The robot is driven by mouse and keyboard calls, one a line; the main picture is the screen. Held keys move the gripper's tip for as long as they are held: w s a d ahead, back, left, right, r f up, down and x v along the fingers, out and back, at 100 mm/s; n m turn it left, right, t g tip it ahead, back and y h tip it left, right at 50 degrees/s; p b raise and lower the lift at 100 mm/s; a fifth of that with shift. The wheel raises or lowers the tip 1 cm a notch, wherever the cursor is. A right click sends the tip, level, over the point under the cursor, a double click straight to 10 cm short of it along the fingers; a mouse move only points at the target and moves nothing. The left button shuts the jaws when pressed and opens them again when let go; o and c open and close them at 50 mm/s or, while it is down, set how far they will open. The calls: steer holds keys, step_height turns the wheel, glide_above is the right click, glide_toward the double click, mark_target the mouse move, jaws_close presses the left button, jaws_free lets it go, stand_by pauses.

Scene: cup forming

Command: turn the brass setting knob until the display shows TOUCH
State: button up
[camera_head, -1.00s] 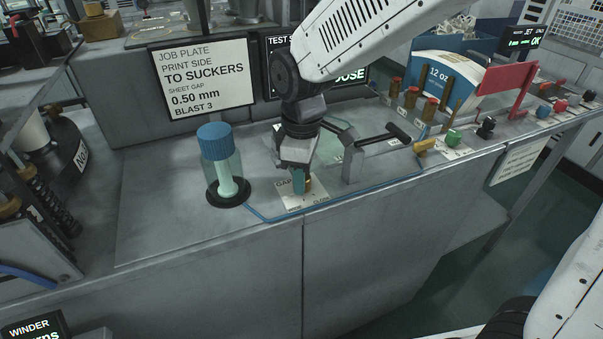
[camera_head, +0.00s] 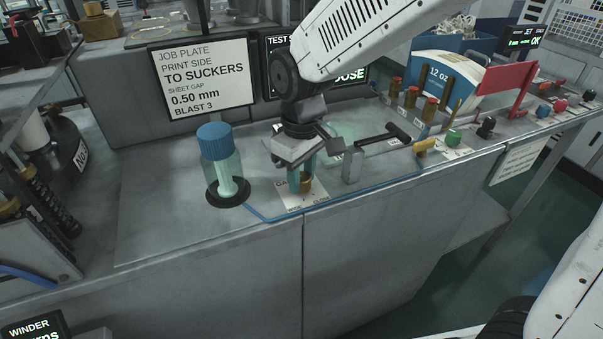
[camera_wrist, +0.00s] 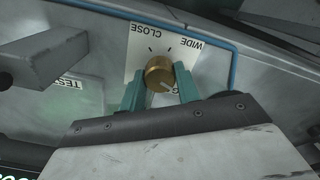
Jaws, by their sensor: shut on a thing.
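The brass setting knob (camera_head: 305,183) sits on a white label plate (camera_head: 292,199) near the bench's front edge. In the wrist view the knob (camera_wrist: 160,73) stands between the two teal fingers of my gripper (camera_wrist: 160,85), which is shut on it. The plate in that view carries the words CLOSE and WIDE, with tick marks. A pale mark on the knob points toward the lower right of the wrist view.
A blue-capped glass cylinder (camera_head: 217,160) stands left of the knob. A black-handled lever (camera_head: 385,137) on a grey post is to the right. Several brass posts, coloured knobs and a red bracket (camera_head: 508,80) stand farther right. A blue line runs along the bench's front.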

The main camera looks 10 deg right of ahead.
mark_target(302, 176)
steer(key=shift+m, duration=1.2)
steer(key=shift+r, duration=0.1)
steer(key=o, duration=1)
step_height(302, 176, up, 8)
steer(key=shift+f, duration=0.1)
